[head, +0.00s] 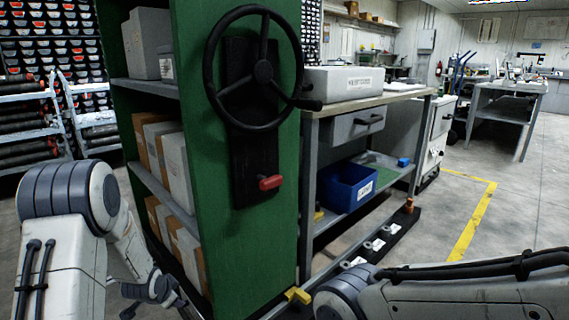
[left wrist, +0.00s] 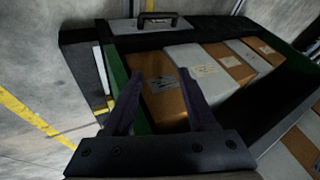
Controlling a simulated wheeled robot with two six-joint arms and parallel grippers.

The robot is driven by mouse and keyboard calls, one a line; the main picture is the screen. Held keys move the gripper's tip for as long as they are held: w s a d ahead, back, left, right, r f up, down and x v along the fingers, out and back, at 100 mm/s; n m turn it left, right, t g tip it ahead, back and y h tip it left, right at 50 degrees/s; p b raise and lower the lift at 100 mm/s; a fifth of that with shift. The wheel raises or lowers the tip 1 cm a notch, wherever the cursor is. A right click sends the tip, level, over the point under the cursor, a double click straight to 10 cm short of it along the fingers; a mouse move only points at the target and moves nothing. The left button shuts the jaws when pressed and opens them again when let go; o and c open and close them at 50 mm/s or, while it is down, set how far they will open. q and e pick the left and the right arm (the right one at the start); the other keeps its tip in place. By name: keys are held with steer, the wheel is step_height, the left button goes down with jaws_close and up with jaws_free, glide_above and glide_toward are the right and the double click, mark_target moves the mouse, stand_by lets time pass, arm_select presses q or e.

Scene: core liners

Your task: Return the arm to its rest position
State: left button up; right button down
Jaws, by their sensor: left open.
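My left arm comes in from the left in the head view. Its gripper (head: 156,296) hangs low in front of the green shelf unit (head: 250,170), near its lower shelves. In the left wrist view the two dark fingers of the left gripper (left wrist: 158,88) stand apart with nothing held between them. Beyond them is a row of brown and grey boxes (left wrist: 215,68); I cannot tell whether the fingers touch anything. My right arm lies across the lower right of the head view, and its gripper is out of sight.
The green unit carries a black handwheel (head: 263,70) and a red handle (head: 270,183). To its right stands a workbench (head: 350,104) with a blue bin (head: 348,187). Yellow clamps (head: 297,296) sit low near my right arm. Open floor (head: 520,200) lies at right.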

arm_select(q)
steer(key=s+d+r+g+h+p, duration=0.1)
steer(key=s+d+r+g+p, duration=0.15)
steer(key=s+d+r, duration=0.75)
steer(key=s+d+r+g+p, duration=0.25)
steer(key=s+d+r, duration=0.45)
steer(key=s, duration=0.6)
steer(key=s+d+r+g+h+p, duration=0.15)
steer(key=s+d+r+p, duration=0.25)
steer(key=s+d+r, duration=0.6)
step_height(320, 180, up, 34)
steer(key=p, duration=3.6)
steer(key=shift+s+a+r, duration=0.25)
steer(key=shift+s+a, duration=0.05)
steer(key=shift+a, duration=0.15)
steer(key=shift+g+y, duration=0.25)
